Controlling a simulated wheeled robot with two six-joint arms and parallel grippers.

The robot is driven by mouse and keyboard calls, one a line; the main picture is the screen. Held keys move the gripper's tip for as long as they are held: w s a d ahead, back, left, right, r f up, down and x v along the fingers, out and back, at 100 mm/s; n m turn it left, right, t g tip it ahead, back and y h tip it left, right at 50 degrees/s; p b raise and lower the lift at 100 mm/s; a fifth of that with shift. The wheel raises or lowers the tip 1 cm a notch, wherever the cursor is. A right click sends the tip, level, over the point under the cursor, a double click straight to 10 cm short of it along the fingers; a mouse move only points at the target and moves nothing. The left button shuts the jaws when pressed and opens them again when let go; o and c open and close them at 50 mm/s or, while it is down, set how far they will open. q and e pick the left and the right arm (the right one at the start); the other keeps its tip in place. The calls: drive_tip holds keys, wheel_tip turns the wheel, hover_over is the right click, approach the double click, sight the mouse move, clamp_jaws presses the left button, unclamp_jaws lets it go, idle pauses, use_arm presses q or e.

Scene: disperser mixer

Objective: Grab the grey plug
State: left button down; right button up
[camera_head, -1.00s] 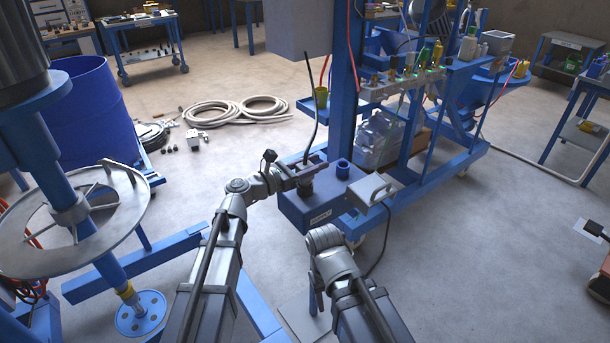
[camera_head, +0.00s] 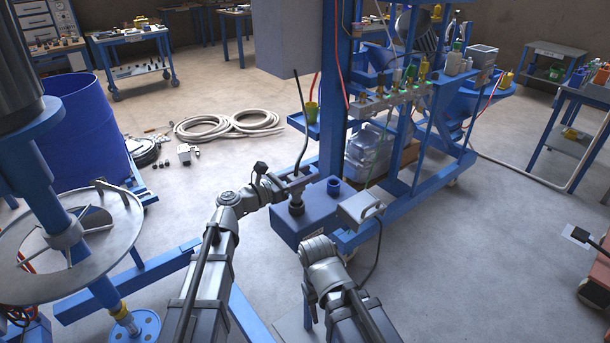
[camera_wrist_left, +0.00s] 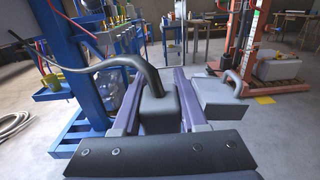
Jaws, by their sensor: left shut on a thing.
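The grey plug (camera_wrist_left: 158,105) has a thick black cable rising from its top and sits between the jaws in the left wrist view. My left gripper (camera_head: 292,184) is shut on it. In the head view the plug (camera_head: 296,206) shows as a dark shape just below the jaws, at the left part of the blue box top (camera_head: 313,216). I cannot tell whether it touches the box. A blue round socket (camera_head: 333,187) stands to its right on the box. My right arm is bent at lower centre, and its gripper cannot be made out.
A grey box with a handle (camera_head: 361,208) sits right of the blue box, with a cable hanging down. A blue post (camera_head: 335,95) and rack stand behind. A mixer column with a round guard (camera_head: 65,240) is at left. Open floor lies at right.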

wheel_tip(320, 180, up, 7)
drive_tip(key=p, duration=0.6)
